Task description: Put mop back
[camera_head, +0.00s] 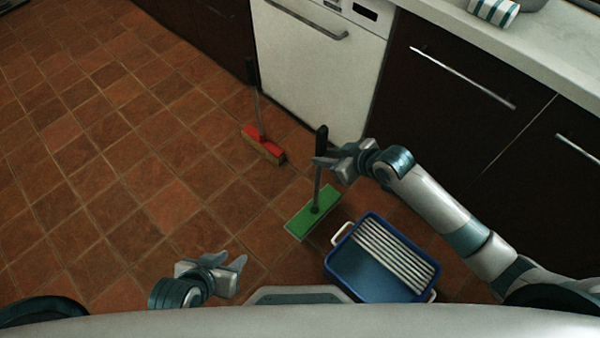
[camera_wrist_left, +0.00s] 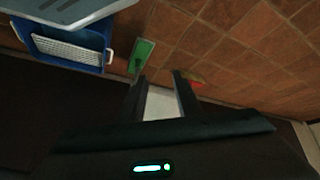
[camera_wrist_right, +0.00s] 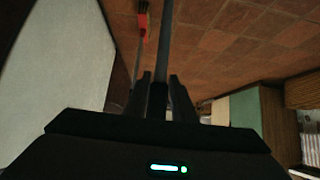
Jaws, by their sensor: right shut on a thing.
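The mop has a flat green head (camera_head: 308,217) and a grey pole with a black top grip. In the right wrist view the pole (camera_wrist_right: 164,45) runs between the fingers. The blue bucket (camera_head: 365,274) with a white ribbed wringer stands just right of the mop head. My left gripper (camera_head: 236,270) is open and empty, low over the floor, also open in the left wrist view (camera_wrist_left: 159,85).
A red broom (camera_head: 264,145) stands by the cabinets, behind and left of the mop. A white dishwasher (camera_head: 320,70) and dark cabinets (camera_head: 440,110) line the back and right. A striped cup (camera_head: 494,11) is on the counter. The tiled floor at left is clear.

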